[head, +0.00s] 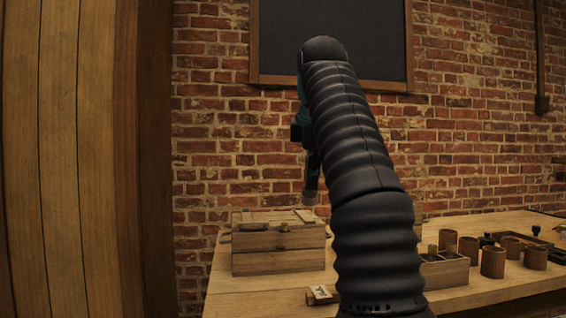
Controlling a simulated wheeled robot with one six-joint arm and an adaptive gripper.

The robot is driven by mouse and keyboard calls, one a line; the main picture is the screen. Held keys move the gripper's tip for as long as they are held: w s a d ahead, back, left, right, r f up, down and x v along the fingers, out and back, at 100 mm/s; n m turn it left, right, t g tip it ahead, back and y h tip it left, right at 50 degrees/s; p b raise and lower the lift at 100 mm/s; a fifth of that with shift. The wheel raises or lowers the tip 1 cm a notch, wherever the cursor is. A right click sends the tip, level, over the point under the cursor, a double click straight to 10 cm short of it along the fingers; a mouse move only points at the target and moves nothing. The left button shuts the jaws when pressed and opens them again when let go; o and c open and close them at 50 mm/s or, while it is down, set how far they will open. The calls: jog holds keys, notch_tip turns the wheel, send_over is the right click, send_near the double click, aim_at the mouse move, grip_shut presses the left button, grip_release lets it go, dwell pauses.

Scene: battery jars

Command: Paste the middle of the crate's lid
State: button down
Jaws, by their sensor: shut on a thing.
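The wooden crate (278,262) stands on the left part of the table with its lid (262,217) down. A paler flat strip lies on the lid's right end. A dark latch shows on the crate's front and a dark handle at its left side. My gripper (311,186) points down above the right end of the lid, and is shut on a small brownish thing (310,198). That thing is too small to name. It appears just above the lid; I cannot tell whether it touches. My arm hides part of the gripper and the table right of the crate.
A small wooden block with a pale label (322,294) lies at the table's front. A compartmented wooden box (452,275) stands right of my arm. Several brown jars (492,262) stand further right. A brick wall with a dark board (380,40) is behind.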

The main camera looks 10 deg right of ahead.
jog(key=shift+s+a+r, duration=0.25)
jog(key=shift+a+r, duration=0.05)
jog(key=shift+r, duration=0.15)
jog(key=shift+w, duration=0.1)
jog(key=shift+a+r+t, duration=0.1)
jog(key=shift+r+t, duration=0.05)
jog(key=shift+t, duration=0.15)
jog(key=shift+r+y, duration=0.15)
jog(key=shift+y, duration=0.15)
jog(key=shift+m, duration=0.3)
